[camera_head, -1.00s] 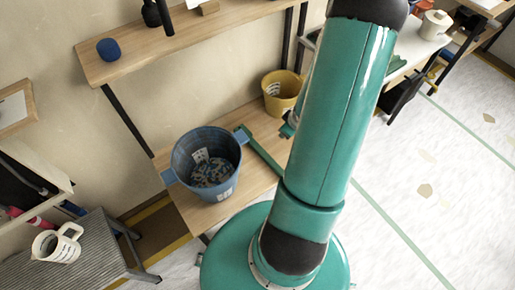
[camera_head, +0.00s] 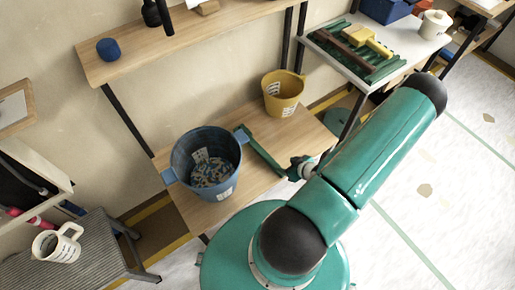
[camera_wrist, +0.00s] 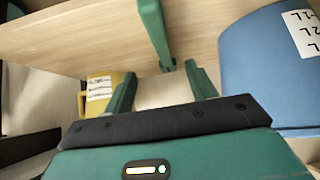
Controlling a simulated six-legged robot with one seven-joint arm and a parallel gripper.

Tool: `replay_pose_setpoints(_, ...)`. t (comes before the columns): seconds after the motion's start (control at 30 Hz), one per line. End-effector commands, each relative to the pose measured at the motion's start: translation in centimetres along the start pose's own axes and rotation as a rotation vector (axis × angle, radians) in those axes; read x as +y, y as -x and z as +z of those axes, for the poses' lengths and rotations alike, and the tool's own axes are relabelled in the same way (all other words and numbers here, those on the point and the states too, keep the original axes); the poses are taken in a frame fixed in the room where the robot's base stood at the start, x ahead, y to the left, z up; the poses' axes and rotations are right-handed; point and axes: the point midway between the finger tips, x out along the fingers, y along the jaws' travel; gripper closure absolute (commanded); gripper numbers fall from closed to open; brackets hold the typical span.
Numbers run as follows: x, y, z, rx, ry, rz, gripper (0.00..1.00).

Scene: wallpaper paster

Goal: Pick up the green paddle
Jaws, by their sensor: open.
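The green paddle (camera_head: 262,152) lies on the lower wooden shelf, just right of the blue bucket. It is a long bar with a short crosspiece at its far end. My gripper (camera_head: 294,167) is at the shelf's right side, near the paddle's near end. In the wrist view the paddle (camera_wrist: 154,28) runs down from the top edge, and its lower end shows between the two open fingertips of my gripper (camera_wrist: 161,70). The fingers hold nothing. I cannot tell how much gap there is between paddle and fingertips.
The blue bucket (camera_head: 224,176) with bits inside stands left of the paddle. A yellow bucket (camera_head: 284,88) stands behind. An upper shelf (camera_head: 180,43) overhangs at the back. A white table (camera_head: 349,72) with a green rack stands right. A grey step stool (camera_head: 85,262) stands left.

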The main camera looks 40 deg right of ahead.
Motion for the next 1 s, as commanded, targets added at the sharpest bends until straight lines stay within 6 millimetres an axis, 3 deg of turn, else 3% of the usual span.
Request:
replay_pose_setpoints(0.33, -0.1, -6.4, 0.0, 0.000, 0.000, -0.002, 0.44)
replay_pose_setpoints(0.63, -0.1, -9.0, 0.1, -0.001, 0.000, -0.001, 0.44)
replay_pose_setpoints(0.9, -0.1, -12.8, 0.2, -0.001, 0.000, -0.002, 0.44)
replay_pose_setpoints(1.0, -0.1, -13.2, 0.2, -0.002, 0.002, -0.001, 0.44)
